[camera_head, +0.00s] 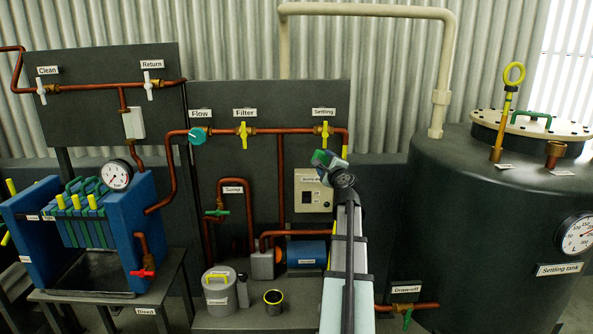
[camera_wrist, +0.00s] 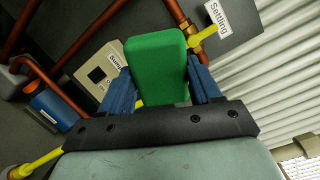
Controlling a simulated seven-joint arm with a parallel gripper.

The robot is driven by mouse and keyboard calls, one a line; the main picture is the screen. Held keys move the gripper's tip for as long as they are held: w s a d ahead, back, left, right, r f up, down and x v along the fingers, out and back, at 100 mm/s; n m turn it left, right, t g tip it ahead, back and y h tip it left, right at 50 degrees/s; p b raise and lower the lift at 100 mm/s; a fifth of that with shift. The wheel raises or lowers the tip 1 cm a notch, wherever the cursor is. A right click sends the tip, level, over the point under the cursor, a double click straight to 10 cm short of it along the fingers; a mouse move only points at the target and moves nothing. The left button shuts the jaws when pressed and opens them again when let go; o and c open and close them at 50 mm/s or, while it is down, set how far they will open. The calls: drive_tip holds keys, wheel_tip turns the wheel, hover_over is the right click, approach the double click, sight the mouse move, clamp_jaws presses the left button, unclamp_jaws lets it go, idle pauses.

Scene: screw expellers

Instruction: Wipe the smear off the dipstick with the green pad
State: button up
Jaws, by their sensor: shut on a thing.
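The dipstick (camera_head: 505,110) is yellow with a ring handle. It stands slightly tilted in a brass socket on top of the settling tank (camera_head: 470,235), at the right of the head view. A dark mark shows just under its ring; I cannot tell if this is the smear. My gripper (camera_head: 329,168) is raised in front of the middle panel, well left of the dipstick and apart from it. In the wrist view its blue fingers (camera_wrist: 157,90) are shut on the green pad (camera_wrist: 157,60), which sticks out beyond them. The pad (camera_head: 322,158) looks small in the head view.
A brass cup-like fitting (camera_head: 555,153) and the lid with a green handle (camera_head: 530,124) are near the dipstick. A cream pipe (camera_head: 440,80) rises from the tank between gripper and dipstick. The yellow settling valve (camera_head: 323,130) is just behind my gripper.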

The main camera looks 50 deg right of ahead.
drive_tip(key=s+d+r+m+h, duration=0.1)
drive_tip(key=s+d+r, duration=0.1)
drive_tip(key=s+d, duration=0.45)
drive_tip(key=s+d+r+m+g, duration=0.1)
drive_tip(key=s+d+r, duration=0.25)
drive_tip(key=s, duration=0.65)
drive_tip(key=s+d+r+m+h, duration=0.1)
drive_tip(key=s+d+r, duration=0.1)
drive_tip(key=s+d, duration=0.55)
drive_tip(key=s+d+r+m+g+h, duration=0.15)
drive_tip(key=s+r, duration=0.25)
drive_tip(key=s, duration=1.1)
drive_tip(key=s+r+m+y, duration=0.15)
drive_tip(key=s+r, duration=0.25)
drive_tip(key=s, duration=1.1)
drive_tip(key=w+d+h, duration=0.1)
drive_tip(key=w+d, duration=0.3)
drive_tip(key=shift+w+d+r, duration=0.15)
drive_tip(key=shift+w+d, duration=0.15)
drive_tip(key=shift+x, duration=1)
drive_tip(key=shift+s+d+r, duration=1.15)
drive_tip(key=shift+s+d, duration=0.2)
drive_tip(key=shift+d, duration=0.1)
